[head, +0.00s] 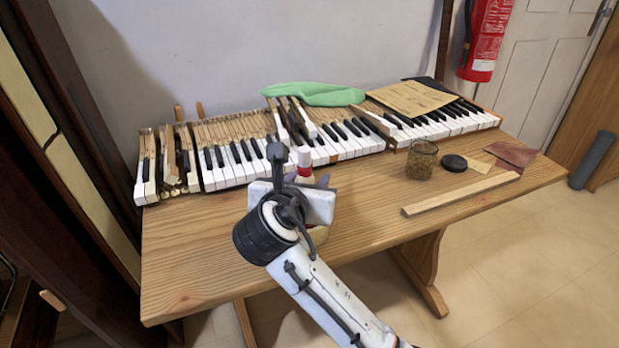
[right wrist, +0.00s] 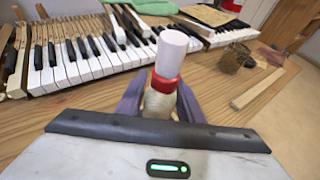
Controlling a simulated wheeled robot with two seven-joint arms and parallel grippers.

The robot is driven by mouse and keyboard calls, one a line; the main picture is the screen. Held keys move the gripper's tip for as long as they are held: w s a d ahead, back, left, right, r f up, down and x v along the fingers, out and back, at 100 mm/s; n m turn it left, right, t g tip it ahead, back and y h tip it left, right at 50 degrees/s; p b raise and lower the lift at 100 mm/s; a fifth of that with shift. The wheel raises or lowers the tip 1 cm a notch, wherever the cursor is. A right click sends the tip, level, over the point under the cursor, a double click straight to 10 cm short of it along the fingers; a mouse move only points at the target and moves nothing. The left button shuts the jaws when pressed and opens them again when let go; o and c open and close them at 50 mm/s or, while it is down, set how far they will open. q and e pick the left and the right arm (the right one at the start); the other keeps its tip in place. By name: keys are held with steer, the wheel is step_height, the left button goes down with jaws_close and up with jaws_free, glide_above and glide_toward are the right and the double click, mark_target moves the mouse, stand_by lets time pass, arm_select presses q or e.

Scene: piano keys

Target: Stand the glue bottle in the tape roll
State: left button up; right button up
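The glue bottle has a white cap and a red collar above a cream body. In the head view its cap (head: 305,156) shows just behind my right gripper (head: 307,182). In the right wrist view the bottle (right wrist: 165,75) stands up between the two purple-grey fingers of my right gripper (right wrist: 160,100), which close against its body from both sides. Its lower part is hidden by the gripper. A pale rounded edge (head: 319,236) shows under the gripper in the head view; I cannot tell whether it is the tape roll or the bottle's base. My left gripper is out of view.
Piano keys (head: 235,165) line the back of the wooden table (head: 210,250). A green cloth (head: 315,94) lies on them. A glass jar (head: 421,160), a dark round lid (head: 454,163) and a wooden strip (head: 460,194) lie to the right. The table's front left is clear.

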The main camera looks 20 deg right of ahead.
steer(key=shift+o, duration=1.1)
steer(key=shift+r, duration=0.1)
steer(key=p+v, duration=0.2)
steer(key=v, duration=1)
